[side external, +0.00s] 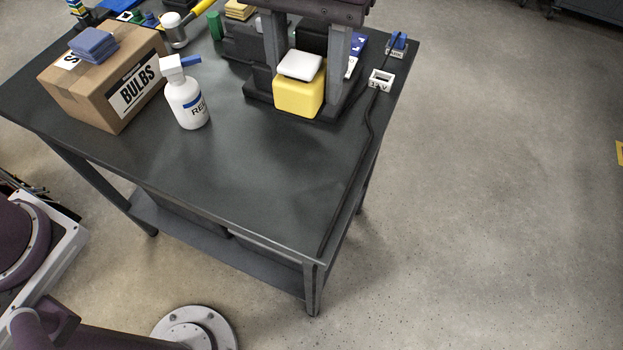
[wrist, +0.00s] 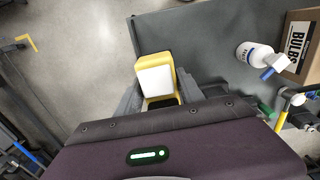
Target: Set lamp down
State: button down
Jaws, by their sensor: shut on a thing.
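The lamp, a yellow block with a white pad-like face (side external: 299,97), is near the right side of the dark table (side external: 255,180). My gripper (side external: 305,78) reaches down from above with a grey finger on each side of the lamp and is shut on it. In the wrist view the lamp (wrist: 155,79) shows its white face and yellow edges between the fingers (wrist: 158,98). Dark parts lie around and behind its lower end. I cannot tell whether its underside touches the table.
A BULBS carton (side external: 75,85) with blue sponges on top and a white spray bottle (side external: 187,103) stand to the left. The table's front is clear.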

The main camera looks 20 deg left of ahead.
aim_at(312, 195)
jog(key=shift+s+d, duration=0.6)
jog(key=shift+s, duration=0.15)
notch_tip(312, 195, down, 21)
jog(key=shift+w+a+f, duration=0.1)
jog(key=shift+w, duration=0.05)
jog(key=c, duration=0.7)
grip_release()
